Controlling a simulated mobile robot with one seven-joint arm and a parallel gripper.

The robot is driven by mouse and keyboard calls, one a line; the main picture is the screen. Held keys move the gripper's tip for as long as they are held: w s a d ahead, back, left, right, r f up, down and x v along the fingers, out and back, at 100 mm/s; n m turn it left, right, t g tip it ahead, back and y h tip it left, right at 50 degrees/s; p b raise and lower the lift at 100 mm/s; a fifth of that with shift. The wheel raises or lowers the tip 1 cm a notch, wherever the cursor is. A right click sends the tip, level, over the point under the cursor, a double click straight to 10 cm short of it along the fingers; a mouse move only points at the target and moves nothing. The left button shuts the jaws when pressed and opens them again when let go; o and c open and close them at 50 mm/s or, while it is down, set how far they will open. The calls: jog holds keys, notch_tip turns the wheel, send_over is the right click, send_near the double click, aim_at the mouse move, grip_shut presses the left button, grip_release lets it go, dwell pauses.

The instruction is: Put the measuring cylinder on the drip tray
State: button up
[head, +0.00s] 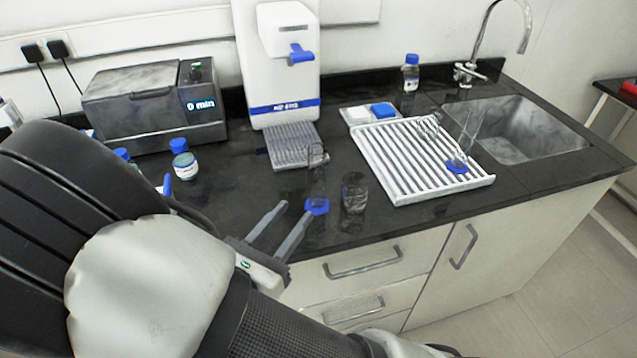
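A clear measuring cylinder (319,178) with a blue base stands upright on the black worktop, left of a glass beaker. A second clear cylinder with a blue base (457,165) stands on the white slatted rack. The grey ribbed drip tray (293,148) lies below the white dispenser, behind the nearer cylinder, and looks empty. My gripper (297,209) is open and empty at the worktop's front edge. Its fingertips point toward the nearer cylinder, just left of its blue base. I cannot tell how close they are in depth.
The glass beaker (355,192) stands close right of the nearer cylinder. The white rack (413,160) and sink (525,130) are to the right. The dispenser (281,75) rises over the tray. Blue-capped bottles (184,162) and a grey machine (155,105) are left.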

aim_at(315, 189)
jog(key=x, duration=1)
jog(key=shift+w+d+b, duration=0.15)
jog(key=shift+w+b, duration=0.1)
jog(key=shift+b, duration=0.1)
jog(key=shift+x, duration=2.35)
jog(key=shift+w, duration=0.1)
grip_shut()
